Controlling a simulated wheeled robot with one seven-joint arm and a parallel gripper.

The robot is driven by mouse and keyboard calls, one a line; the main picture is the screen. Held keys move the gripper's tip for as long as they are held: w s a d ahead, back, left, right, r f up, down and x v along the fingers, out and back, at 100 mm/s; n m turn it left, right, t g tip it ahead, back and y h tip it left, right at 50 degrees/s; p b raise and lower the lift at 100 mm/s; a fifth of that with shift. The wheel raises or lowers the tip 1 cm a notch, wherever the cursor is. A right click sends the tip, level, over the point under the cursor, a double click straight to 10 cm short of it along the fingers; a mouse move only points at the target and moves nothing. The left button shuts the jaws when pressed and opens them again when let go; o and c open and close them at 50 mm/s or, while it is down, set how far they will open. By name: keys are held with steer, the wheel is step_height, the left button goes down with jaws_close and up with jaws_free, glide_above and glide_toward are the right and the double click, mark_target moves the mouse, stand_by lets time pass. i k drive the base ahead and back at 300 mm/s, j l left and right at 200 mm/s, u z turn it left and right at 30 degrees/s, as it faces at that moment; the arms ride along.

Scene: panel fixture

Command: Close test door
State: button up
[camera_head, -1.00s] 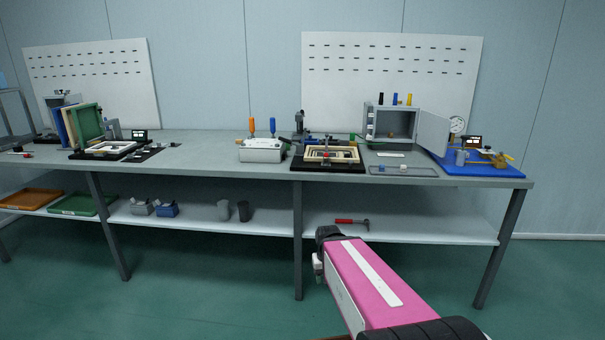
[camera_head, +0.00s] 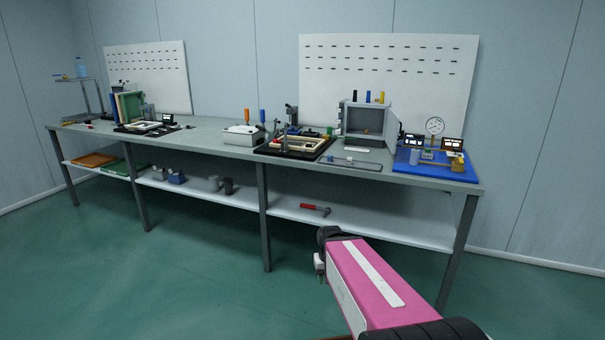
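A small grey box (camera_head: 346,117) stands on the bench near its right end, with its front open. Its grey door (camera_head: 392,133) is hinged on the right side and swung wide open towards the blue board. Something small and brownish sits inside the box. My pink arm reaches in from the bottom right, well short of the bench and below its top. The dark end of my arm, with my gripper (camera_head: 320,262), shows in front of the lower shelf; its fingers are too small and hidden to tell their state.
A blue board (camera_head: 408,167) with a gauge and small devices lies right of the door. A grey tray (camera_head: 352,163) lies before the box, and a black fixture (camera_head: 288,153) stands to its left. A red-handled hammer (camera_head: 315,209) lies on the lower shelf. The green floor before the bench is clear.

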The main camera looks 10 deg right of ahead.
mark_target(392, 119)
steer(key=k+l, duration=0.15)
steer(key=l, duration=0.25)
steer(key=k+l, duration=0.2)
steer(key=l, duration=0.2)
steer(key=k+l, duration=0.15)
steer(key=l, duration=0.25)
steer(key=k+l, duration=0.2)
steer(key=l, duration=0.25)
steer(key=k+l, duration=0.15)
steer(key=l, duration=0.25)
steer(key=i+l+u, duration=0.2)
steer(key=i+l, duration=0.15)
steer(key=l, duration=0.3)
steer(key=i+l+u, duration=0.1)
steer(key=l, duration=0.25)
steer(key=i+l+u, duration=0.25)
steer(key=i+l, duration=0.15)
steer(key=l, duration=0.3)
steer(key=k, duration=0.3)
steer(key=i, duration=0.3)
